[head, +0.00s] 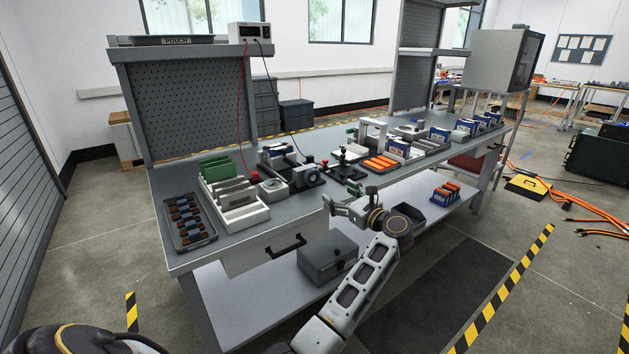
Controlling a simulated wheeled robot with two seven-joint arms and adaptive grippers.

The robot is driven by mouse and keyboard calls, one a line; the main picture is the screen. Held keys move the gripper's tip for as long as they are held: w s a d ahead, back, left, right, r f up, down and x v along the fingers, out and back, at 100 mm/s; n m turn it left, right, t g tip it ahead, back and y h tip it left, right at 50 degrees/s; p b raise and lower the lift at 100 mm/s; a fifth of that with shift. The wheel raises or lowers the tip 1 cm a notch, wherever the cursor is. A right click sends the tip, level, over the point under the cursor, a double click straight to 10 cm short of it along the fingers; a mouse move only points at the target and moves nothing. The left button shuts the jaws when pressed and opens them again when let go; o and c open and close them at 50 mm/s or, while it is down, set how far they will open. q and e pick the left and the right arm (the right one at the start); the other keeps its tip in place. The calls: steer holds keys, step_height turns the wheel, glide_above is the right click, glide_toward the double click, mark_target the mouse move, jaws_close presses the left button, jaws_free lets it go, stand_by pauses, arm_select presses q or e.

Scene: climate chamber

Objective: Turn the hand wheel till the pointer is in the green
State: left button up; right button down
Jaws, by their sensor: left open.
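My left gripper (328,204) is in front of the workbench's front edge, near the middle of the bench. Its jaws are open and empty, with the fingers pointing left. A small grey machine (308,170) on a dark base stands on the bench behind the gripper; a round part on it may be the hand wheel, but it is too small to be sure. I cannot make out a pointer or a green zone. My gripper is apart from both. My right gripper is not in view.
The workbench (236,240) carries a white rack (250,216), a dark tray (190,236) and an orange-filled tray (380,163). A grey box (328,258) sits on the lower shelf. Orange cables (590,212) lie on the right floor.

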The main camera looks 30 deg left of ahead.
mark_target(314, 178)
arm_select(q)
steer(key=shift+a, duration=0.15)
steer(key=b+x, duration=0.2)
steer(key=x, duration=0.9)
steer(key=shift+w+a, duration=0.15)
steer(key=shift+a, duration=0.15)
steer(key=shift+w+a, duration=0.3)
steer(key=shift+a, duration=0.25)
steer(key=shift+w+a, duration=0.1)
steer(key=shift+a, duration=0.15)
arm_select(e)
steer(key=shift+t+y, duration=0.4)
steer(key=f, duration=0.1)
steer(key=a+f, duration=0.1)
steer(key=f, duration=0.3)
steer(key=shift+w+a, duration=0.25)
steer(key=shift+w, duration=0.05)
arm_select(q)
steer(key=shift+c, duration=0.4)
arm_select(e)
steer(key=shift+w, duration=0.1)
arm_select(q)
steer(key=c, duration=0.9)
steer(key=shift+c, duration=0.2)
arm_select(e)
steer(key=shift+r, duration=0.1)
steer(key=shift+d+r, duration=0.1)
